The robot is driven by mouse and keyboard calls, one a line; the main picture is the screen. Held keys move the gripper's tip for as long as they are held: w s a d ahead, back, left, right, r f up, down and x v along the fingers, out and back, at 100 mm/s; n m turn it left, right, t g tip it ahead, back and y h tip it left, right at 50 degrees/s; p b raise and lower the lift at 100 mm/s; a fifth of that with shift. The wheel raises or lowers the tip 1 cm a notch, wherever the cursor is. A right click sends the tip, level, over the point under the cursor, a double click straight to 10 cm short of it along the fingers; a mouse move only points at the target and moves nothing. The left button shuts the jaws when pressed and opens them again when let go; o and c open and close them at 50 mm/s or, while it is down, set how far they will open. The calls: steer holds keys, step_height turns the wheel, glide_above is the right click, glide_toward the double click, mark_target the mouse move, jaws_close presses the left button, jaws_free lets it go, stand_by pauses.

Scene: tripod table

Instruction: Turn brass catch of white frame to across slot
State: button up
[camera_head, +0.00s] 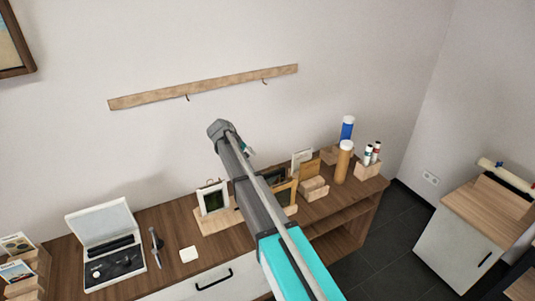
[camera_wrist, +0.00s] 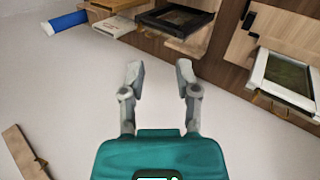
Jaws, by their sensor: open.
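The white frame (camera_head: 201,203) stands on a light wood base on the sideboard, left of my arm in the head view. It also shows at the right edge of the wrist view (camera_wrist: 257,72), with a dark panel inside its rim. In the head view my arm hides most of the gripper.
Other frames, including a dark one (camera_wrist: 178,20), stand beside the white frame. A blue bottle (camera_head: 346,128) and a tan cylinder (camera_head: 343,160) stand further right. An open white case (camera_head: 104,220) lies left. A wooden hook rail (camera_head: 205,87) is on the wall above.

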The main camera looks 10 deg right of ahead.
steer(key=s+d+r+n+t+h+b, duration=0.1)
steer(key=s+d+r+n+h, duration=0.3)
steer(key=n, duration=0.9)
steer(key=shift+s+d+r+t+h, duration=0.35)
steer(key=shift+s+d, duration=0.2)
steer(key=shift+d, duration=0.9)
steer(key=shift+f, duration=0.1)
steer(key=s+f+m+g+y+b, duration=0.1)
steer(key=s+f+m, duration=0.4)
steer(key=s, duration=0.5)
steer(key=s+d+f+m+g+y+b, duration=0.1)
steer(key=s+f+m+y+b, duration=0.3)
steer(key=s, duration=0.6)
steer(key=s+f+m+g+y+b, duration=0.2)
steer(key=s+f+m+y+b, duration=0.1)
steer(key=s+f+m+y, duration=0.3)
steer(key=s+f+m, duration=0.2)
steer(key=s, duration=0.2)
steer(key=shift+s+d+f+m, duration=0.15)
steer(key=shift+s+m, duration=0.2)
steer(key=shift+m, duration=0.05)
